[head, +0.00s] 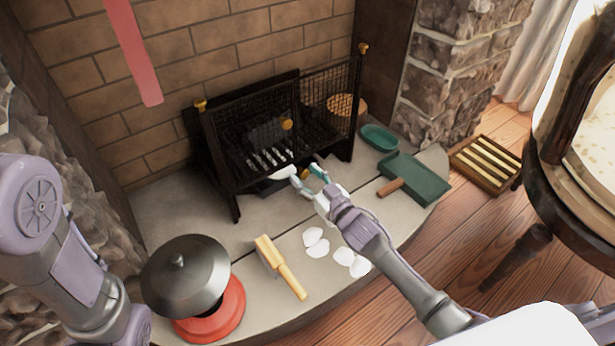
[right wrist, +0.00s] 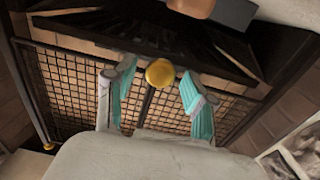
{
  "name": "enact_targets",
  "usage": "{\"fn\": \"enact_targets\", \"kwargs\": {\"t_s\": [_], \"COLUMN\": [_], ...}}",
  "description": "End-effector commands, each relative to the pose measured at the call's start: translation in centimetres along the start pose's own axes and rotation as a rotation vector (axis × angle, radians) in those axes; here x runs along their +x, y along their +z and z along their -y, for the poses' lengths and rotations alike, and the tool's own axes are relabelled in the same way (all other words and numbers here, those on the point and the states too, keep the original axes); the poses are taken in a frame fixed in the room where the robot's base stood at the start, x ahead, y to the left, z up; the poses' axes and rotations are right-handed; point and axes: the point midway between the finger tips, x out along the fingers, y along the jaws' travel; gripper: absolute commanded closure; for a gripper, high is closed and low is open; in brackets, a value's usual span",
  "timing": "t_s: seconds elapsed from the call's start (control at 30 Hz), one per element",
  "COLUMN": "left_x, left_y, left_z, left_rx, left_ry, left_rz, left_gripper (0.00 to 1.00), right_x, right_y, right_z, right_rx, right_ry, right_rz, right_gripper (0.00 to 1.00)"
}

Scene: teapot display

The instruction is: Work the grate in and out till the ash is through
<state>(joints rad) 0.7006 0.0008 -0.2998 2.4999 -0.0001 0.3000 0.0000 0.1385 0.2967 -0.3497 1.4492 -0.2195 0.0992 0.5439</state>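The black fireplace grate (head: 268,158) with pale slats sits inside a black mesh-fronted frame (head: 325,95) against the brick wall. Ash cannot be told apart clearly. My right gripper (head: 310,172) is low in front of the frame, with teal-padded fingers spread. A gold knob shows close to its fingers. In the right wrist view, a gold knob (right wrist: 160,72) appears between the open fingers (right wrist: 160,98), with gaps on both sides. Whether the fingers touch it cannot be told. My left arm is at the left edge; its gripper is out of view.
A brush (head: 282,268), white flat pieces (head: 316,242) and a grey lid-like dome (head: 185,275) over a red base (head: 215,312) are on the hearth. A green dustpan (head: 415,178) and green dish (head: 379,138) lie right. A slatted wooden tray (head: 487,164) is on the floor.

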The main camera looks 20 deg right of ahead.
Motion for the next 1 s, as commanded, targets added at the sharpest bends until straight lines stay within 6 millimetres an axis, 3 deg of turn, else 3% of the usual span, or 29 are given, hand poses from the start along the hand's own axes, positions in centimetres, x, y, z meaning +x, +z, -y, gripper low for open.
{"fn": "enact_targets", "kwargs": {"t_s": [0.23,0.7,1.0], "left_x": [-0.1,0.0,0.0], "left_y": [0.1,0.0,0.0], "left_z": [0.1,0.0,0.0], "left_rx": [0.000,-0.001,0.000], "left_ry": [-0.003,-0.001,-0.001], "left_rz": [0.004,0.001,0.000], "left_gripper": [0.60,0.60,0.60], "right_x": [-0.9,-9.9,-11.9], "right_y": [0.1,0.1,0.0], "right_z": [0.0,0.1,0.1], "right_rx": [0.000,0.000,-0.001], "right_ry": [-0.001,-0.002,-0.002], "right_rz": [0.001,0.003,0.000], "right_gripper": [0.46,0.46,0.46]}}
